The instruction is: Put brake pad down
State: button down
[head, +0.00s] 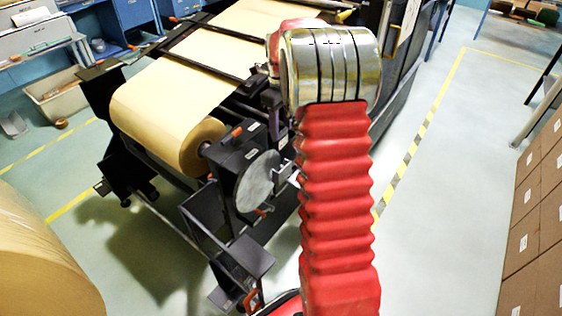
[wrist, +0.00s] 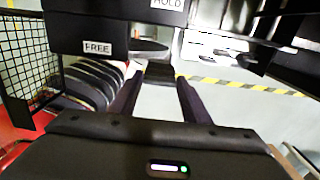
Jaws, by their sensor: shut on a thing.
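In the wrist view my gripper (wrist: 160,80) reaches forward with its two dark fingers on either side of a small dark block (wrist: 159,69). The fingers are shut on this block, which appears to be the brake pad or its handle; its far end is unclear. A black housing beyond carries a FREE label (wrist: 98,47) at left and a HOLD label (wrist: 167,4) higher up. In the head view the grey brake disc (head: 258,180) faces me on the black stand, left of my red arm. My gripper and the pad are hidden there.
A kraft paper roll (head: 165,125) sits in the machine frame behind the disc. Another large roll (head: 40,260) is at lower left. Stacked cartons (head: 535,220) stand at right. Open floor lies between them and the machine. A mesh guard (wrist: 25,55) is close at left in the wrist view.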

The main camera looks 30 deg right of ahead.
notch_tip(320, 180, down, 10)
dwell(0.3)
jog(key=shift+f, duration=0.1)
jog(key=shift+f, duration=1.85)
jog(key=shift+f, duration=0.1)
jog(key=c, duration=1)
grip_release()
notch_tip(320, 180, up, 12)
jog(key=shift+f, duration=0.1)
jog(key=shift+r, duration=0.2)
